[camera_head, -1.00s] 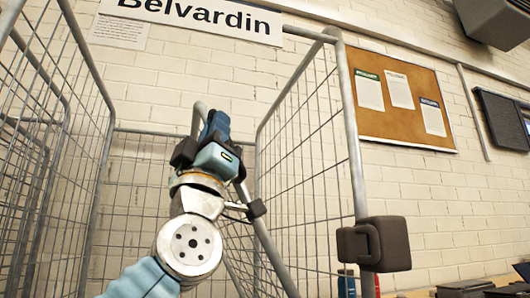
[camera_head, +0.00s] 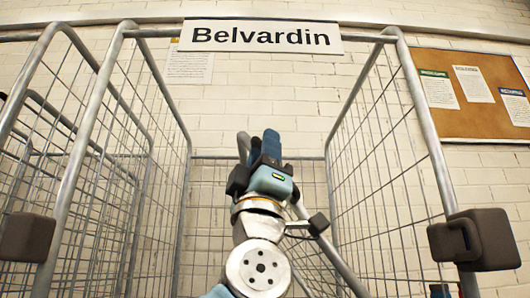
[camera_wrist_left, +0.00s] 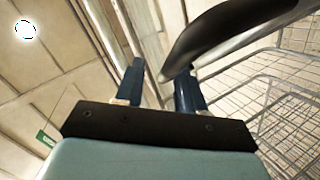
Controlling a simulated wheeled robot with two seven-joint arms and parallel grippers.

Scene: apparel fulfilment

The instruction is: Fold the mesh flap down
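The roll cage (camera_head: 415,95) has grey tube posts and wire mesh sides, with a "Belvardin" sign (camera_head: 262,36) across its top. My left gripper (camera_head: 264,143) is raised inside the cage opening in the head view. A grey bent tube (camera_head: 244,147), which looks like the flap's frame, shows right beside its fingers and runs down behind the arm to the lower right (camera_head: 335,258). In the left wrist view the dark tube (camera_wrist_left: 225,35) curves close to the right-hand finger; the two fingers (camera_wrist_left: 160,88) stand apart. Firm contact cannot be told. My right gripper is out of view.
Dark blocks sit on the left (camera_head: 27,237) and right (camera_head: 475,240) front posts. Another mesh cage frame (camera_head: 20,130) stands at the left. A white brick wall with a cork board (camera_head: 468,92) is behind. The space left of my arm inside the cage looks clear.

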